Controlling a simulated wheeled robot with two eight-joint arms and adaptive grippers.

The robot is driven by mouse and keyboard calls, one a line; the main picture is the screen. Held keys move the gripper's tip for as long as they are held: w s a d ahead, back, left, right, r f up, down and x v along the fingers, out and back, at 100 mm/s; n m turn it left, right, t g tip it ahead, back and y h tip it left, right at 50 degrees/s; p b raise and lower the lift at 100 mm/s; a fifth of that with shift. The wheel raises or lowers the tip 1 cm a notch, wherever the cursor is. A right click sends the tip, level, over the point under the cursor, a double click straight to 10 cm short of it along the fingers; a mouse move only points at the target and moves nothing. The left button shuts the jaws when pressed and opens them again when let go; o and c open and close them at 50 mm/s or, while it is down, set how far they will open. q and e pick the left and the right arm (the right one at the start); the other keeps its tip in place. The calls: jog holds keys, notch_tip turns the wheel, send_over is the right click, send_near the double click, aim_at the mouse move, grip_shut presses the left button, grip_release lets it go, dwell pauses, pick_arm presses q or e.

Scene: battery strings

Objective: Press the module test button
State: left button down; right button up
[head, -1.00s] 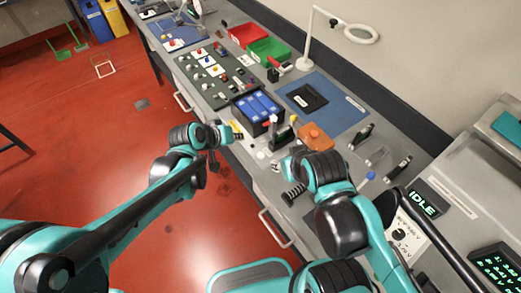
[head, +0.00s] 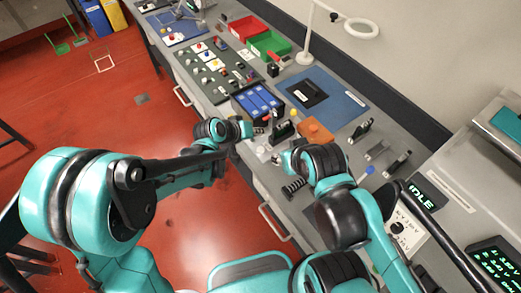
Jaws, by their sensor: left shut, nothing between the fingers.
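A battery module with blue cells (head: 258,101) in a dark case sits mid-bench. My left gripper (head: 263,128) is shut and empty, close to the front edge of the module; I cannot tell whether it touches anything. My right gripper (head: 281,160) is low over the bench, right of the left one; its fingers are too small and dark to read. Small pale round parts (head: 262,149) lie on the bench between the grippers. Several coloured buttons sit on a dark panel (head: 214,71) to the left. I cannot tell which button is the module test button.
An orange block (head: 316,130) and dark upright handles (head: 361,130) stand right of the module. A blue mat (head: 340,107), red bin (head: 246,28), green bin (head: 269,45) and lamp (head: 305,57) are behind. A display reading IDLE (head: 425,198) is at right.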

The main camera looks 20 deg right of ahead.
pick_arm(q)
jog(key=b, duration=0.5)
send_over(259, 150)
notch_tip(259, 150, down, 6)
jog(key=shift+f, duration=0.7)
dwell(0.5)
jog(key=shift+f+b, duration=0.4)
jog(key=shift+b, duration=0.3)
jog(key=shift+s+f+b, duration=0.1)
jog(key=shift+f+b, duration=0.4)
jog(key=shift+r, duration=0.15)
dwell(0.5)
jog(key=shift+r+p, duration=0.7)
jog(key=shift+r, duration=0.1)
